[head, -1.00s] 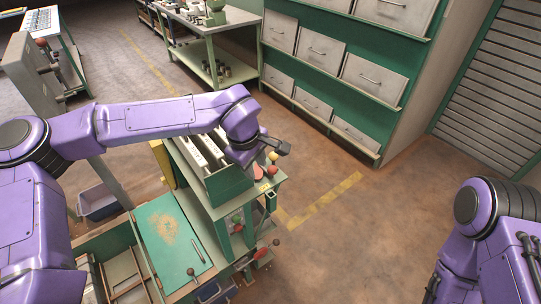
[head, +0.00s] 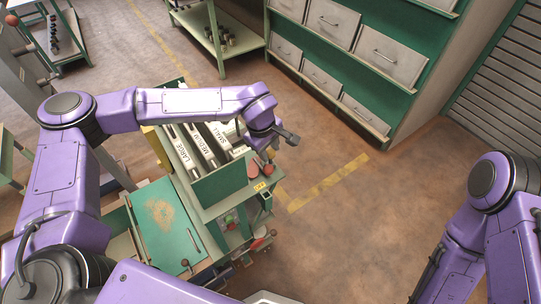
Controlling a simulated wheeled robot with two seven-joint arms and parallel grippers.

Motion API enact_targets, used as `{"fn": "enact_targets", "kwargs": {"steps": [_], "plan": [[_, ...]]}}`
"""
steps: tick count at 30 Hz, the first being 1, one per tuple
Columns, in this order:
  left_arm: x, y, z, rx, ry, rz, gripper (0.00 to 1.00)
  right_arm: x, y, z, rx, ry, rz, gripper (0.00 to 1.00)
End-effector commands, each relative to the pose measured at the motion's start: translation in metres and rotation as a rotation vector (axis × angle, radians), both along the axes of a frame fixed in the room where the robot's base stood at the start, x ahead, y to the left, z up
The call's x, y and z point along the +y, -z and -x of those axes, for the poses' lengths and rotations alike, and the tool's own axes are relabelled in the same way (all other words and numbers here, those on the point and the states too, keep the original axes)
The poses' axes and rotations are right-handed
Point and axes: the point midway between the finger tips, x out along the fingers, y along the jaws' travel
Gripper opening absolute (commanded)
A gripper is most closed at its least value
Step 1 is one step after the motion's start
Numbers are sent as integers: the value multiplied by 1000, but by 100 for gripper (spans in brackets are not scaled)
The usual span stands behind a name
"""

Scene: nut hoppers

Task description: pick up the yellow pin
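My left arm reaches over the green hopper bench. My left gripper (head: 287,138) is at the bench's right end, above a red ball-topped part (head: 268,170). It is small and dark here, so I cannot tell whether its fingers are open or shut. I cannot make out the yellow pin now; the gripper and wrist cover part of this spot. My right arm (head: 490,195) hangs at the right edge, and its gripper is out of view.
Hopper lanes labelled LARGE (head: 189,158), MEDIUM and SMALL run under my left forearm. A green panel (head: 165,222) lies in front. A drawer cabinet (head: 400,90) stands behind. The floor to the right, with a yellow line (head: 328,184), is clear.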

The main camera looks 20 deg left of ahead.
Motion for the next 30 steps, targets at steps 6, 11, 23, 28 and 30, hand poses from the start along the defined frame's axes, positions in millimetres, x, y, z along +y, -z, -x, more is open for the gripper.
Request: {"fn": "enact_targets", "kwargs": {"steps": [6,11,23,28,30], "plan": [[-3,25,-4,2,1,0,38,0,-9,0,0,0,0,43],[-4,26,-5,1,2,0,38,0,-8,0,0,0,0,43],[-4,25,-5,1,3,-1,1,0,-8,0,0,0,0,43],[-4,14,-6,-3,4,0,1,0,-4,0,0,0,0,43],[-4,4,-6,-5,4,-1,1,0,-1,0,0,0,0,43]]}}
